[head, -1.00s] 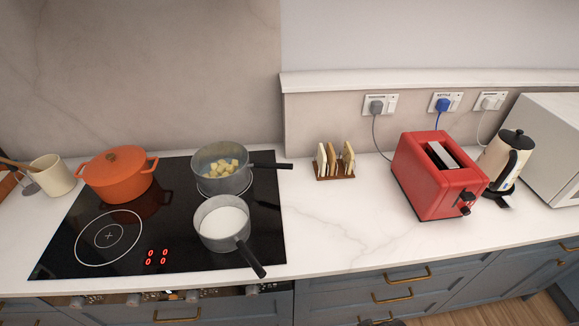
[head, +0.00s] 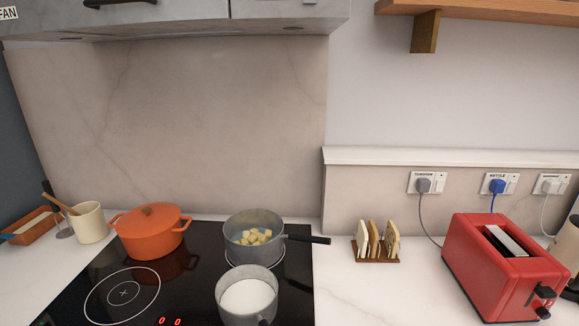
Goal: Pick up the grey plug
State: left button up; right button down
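The grey plug (head: 423,185) sits in the leftmost wall socket (head: 439,183), low on the wall behind the counter. A grey cord (head: 424,225) hangs from it and runs down behind the red toaster (head: 495,275). The label above this socket is too small to read with certainty. Neither of my grippers shows in the head view.
A blue plug (head: 497,186) and a white plug (head: 549,187) sit in sockets to the right. A toast rack (head: 377,258) stands left of the toaster. Pans and an orange pot (head: 151,235) stand on the black hob (head: 75,290). A wooden shelf (head: 490,8) hangs above.

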aim_at(422, 185)
jog(key=u, duration=2.15)
jog(key=k, duration=0.7)
jog(key=z, duration=1.7)
